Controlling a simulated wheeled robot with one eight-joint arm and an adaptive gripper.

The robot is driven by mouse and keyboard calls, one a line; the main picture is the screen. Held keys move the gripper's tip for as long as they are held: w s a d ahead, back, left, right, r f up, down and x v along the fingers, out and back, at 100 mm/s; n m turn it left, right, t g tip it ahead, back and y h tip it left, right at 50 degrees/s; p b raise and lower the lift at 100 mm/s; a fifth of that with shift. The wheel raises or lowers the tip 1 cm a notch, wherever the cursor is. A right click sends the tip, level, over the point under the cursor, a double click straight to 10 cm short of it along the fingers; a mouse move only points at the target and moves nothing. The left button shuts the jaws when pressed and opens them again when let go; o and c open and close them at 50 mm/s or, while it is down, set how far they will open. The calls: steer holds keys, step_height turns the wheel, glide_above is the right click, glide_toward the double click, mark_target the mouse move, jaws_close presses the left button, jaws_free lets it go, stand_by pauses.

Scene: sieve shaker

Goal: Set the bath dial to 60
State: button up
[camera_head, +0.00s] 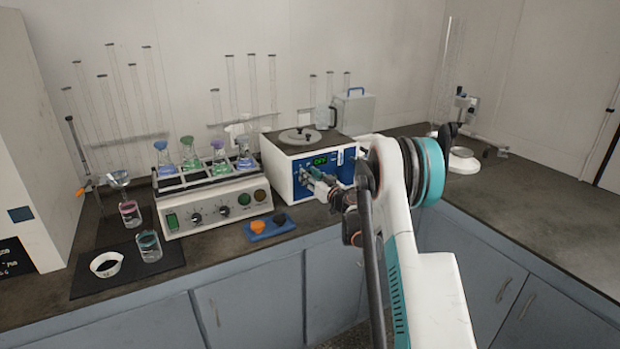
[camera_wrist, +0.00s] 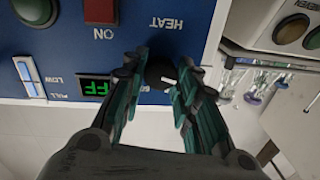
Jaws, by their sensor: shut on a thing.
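The water bath (camera_head: 278,167) is a white box with a blue front panel, on the counter at the middle of the head view. Its small display (camera_head: 320,160) is lit green and reads OFF. The display also shows in the wrist view (camera_wrist: 94,88), upside down and partly covered. The black dial (camera_wrist: 159,70) has a pale pointer mark and sits between my fingertips, near the upside-down word HEAT. My gripper (camera_head: 314,177) is at the bath's front panel and is shut on the dial. The numbers around the dial are mostly hidden by my fingers in the wrist view (camera_wrist: 157,78).
A shaker with flasks (camera_head: 212,205) stands left of the bath. A blue tray (camera_head: 258,234) lies in front.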

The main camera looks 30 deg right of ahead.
steer(key=shift+a+f+m+t+h, duration=0.15)
steer(key=shift+m+h, duration=0.25)
steer(key=shift+m, duration=4.7)
steer(key=shift+d+m+t+h, duration=0.1)
steer(key=shift+m+t+h, duration=0.25)
steer(key=shift+m, duration=4.75)
steer(key=o, duration=1.1)
